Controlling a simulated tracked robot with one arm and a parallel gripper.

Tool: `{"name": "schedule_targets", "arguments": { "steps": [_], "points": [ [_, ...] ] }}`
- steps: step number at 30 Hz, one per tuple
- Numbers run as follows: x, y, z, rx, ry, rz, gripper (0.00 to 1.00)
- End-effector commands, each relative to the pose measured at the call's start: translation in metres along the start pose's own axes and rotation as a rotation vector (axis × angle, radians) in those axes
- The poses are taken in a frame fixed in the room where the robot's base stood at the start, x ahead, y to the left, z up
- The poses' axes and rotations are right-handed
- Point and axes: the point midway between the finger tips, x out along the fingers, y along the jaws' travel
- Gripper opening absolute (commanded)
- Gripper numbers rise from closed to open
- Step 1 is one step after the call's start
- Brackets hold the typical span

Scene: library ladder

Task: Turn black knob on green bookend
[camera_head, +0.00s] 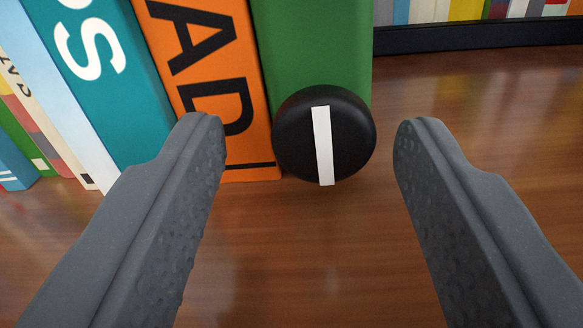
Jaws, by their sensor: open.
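The black knob (350,135) is round with a white bar across its face. The bar stands almost upright, its lower end slightly to the right. The knob sits low on the front of the green bookend (315,42), near the wooden surface. My gripper (308,140) is open, with one grey finger to the left of the knob and one to the right. Both fingertips appear apart from the knob, with a wider gap on the left. The left fingertip overlaps the orange book in the picture.
An orange book (190,45) stands directly left of the bookend. A teal book (105,80) and several other books stand further left. The wooden surface (500,120) is clear to the right. A dark shelf edge (480,36) with books runs behind.

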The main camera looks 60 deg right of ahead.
Motion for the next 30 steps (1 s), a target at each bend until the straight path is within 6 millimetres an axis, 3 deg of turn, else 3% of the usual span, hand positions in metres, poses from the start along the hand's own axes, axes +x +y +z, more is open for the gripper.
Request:
{"name": "schedule_targets", "arguments": {
  "steps": [5,18,24,30],
  "points": [
    [-0.02,-0.002,-0.001,0.0,-0.004,-0.003,0.48],
    [-0.108,-0.004,0.0,-0.001,-0.002,-0.006,0.48],
    [-0.13,-0.005,0.0,0.001,0.001,-0.004,0.48],
    [-0.136,-0.004,0.001,0.0,0.002,-0.003,0.48]
  ]
}}
